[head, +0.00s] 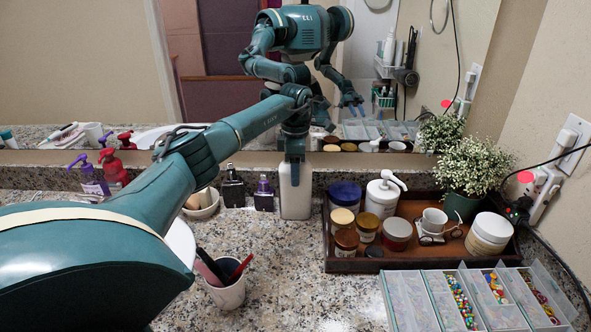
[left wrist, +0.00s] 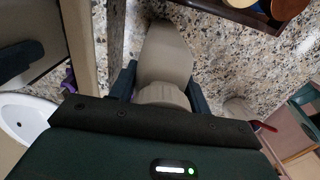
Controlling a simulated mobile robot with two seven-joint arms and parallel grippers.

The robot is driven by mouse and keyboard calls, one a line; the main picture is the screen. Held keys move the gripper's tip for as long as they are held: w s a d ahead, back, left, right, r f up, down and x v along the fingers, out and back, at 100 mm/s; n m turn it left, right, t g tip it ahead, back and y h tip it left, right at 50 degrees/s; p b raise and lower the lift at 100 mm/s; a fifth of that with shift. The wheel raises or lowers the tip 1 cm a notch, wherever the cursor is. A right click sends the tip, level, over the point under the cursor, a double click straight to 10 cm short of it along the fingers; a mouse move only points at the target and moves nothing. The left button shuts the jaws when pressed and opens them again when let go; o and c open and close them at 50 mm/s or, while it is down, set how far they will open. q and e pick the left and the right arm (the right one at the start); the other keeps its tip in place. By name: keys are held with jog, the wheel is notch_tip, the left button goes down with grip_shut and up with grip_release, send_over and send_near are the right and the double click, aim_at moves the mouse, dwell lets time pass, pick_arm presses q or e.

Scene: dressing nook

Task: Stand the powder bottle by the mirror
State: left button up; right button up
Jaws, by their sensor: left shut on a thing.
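The powder bottle (head: 295,192) is white, upright, and in front of the low stone ledge under the mirror (head: 225,80). My left gripper (head: 295,155) reaches down from above and is shut on its upper part, hiding the cap. The left wrist view shows the beige-looking bottle (left wrist: 165,55) between the two dark fingers (left wrist: 163,90). Its base appears at counter level, but I cannot tell whether it touches the counter (head: 300,262). My right gripper is not seen directly; the mirror shows a reflected arm on the right.
Dark bottles (head: 264,195) stand close left of the powder bottle. A wooden tray (head: 375,264) with jars, a pump bottle and a cup is close on the right. A cup with pens (head: 228,292), pill boxes (head: 410,300) and a potted plant (head: 465,160) are around. The counter front centre is clear.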

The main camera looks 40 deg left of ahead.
pick_arm(q)
jog(key=o, duration=1.5)
jog(key=shift+f, duration=0.1)
notch_tip(320, 180, up, 12)
jog(key=shift+r, duration=0.2)
jog(key=shift+s+f, duration=0.1)
